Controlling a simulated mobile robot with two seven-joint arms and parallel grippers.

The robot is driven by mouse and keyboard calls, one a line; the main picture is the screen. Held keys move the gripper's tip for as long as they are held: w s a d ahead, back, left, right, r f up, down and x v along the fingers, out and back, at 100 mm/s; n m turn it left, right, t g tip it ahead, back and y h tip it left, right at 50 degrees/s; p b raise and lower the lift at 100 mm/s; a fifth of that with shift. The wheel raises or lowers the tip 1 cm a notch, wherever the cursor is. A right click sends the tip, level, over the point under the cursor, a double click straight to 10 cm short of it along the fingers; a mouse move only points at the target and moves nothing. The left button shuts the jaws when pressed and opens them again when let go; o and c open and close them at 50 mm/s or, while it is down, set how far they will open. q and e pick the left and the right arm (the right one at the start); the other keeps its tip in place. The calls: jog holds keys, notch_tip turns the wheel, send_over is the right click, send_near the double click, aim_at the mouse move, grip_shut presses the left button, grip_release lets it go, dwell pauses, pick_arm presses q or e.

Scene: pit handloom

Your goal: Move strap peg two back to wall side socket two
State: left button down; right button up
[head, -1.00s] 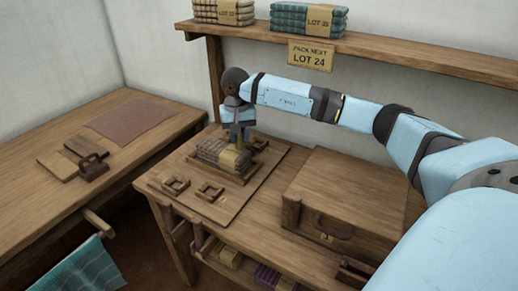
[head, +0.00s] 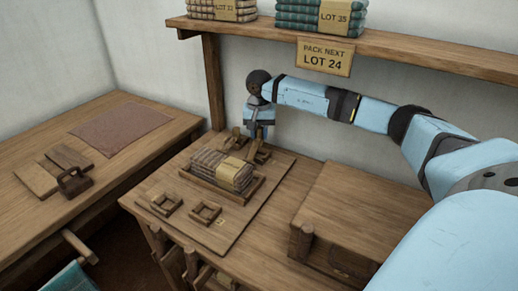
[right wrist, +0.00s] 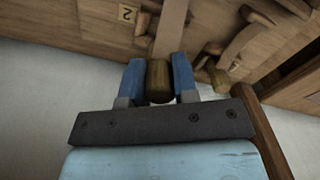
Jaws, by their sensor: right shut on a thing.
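My right gripper (head: 262,134) is shut on a wooden peg, strap peg two (right wrist: 159,80), at the wall side of the packing board (head: 160,222). In the right wrist view the peg's rounded end shows between the blue fingers (right wrist: 159,84). A wooden socket (head: 260,153) lies just below the fingers, and a second wall side socket (head: 236,141) lies to its left. I cannot tell whether the peg touches the socket. A tray with a striped cloth bundle (head: 220,168) lies in front. My left gripper is not in view.
Two square wooden sockets (head: 165,203) (head: 205,212) sit at the board's near side. A large wooden box (head: 365,210) stands to the right. A shelf (head: 400,52) with folded cloth and a LOT 24 sign (head: 324,57) overhangs the back wall.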

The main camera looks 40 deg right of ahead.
aim_at(259, 145)
notch_tip(259, 145, down, 2)
jog(key=shift+f, duration=0.1)
pick_arm(q)
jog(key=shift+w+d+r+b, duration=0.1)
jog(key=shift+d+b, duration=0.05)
jog(key=shift+b, duration=0.15)
pick_arm(e)
jog(key=shift+f, duration=1.55)
jog(key=shift+f, duration=0.1)
jog(key=o, duration=0.9)
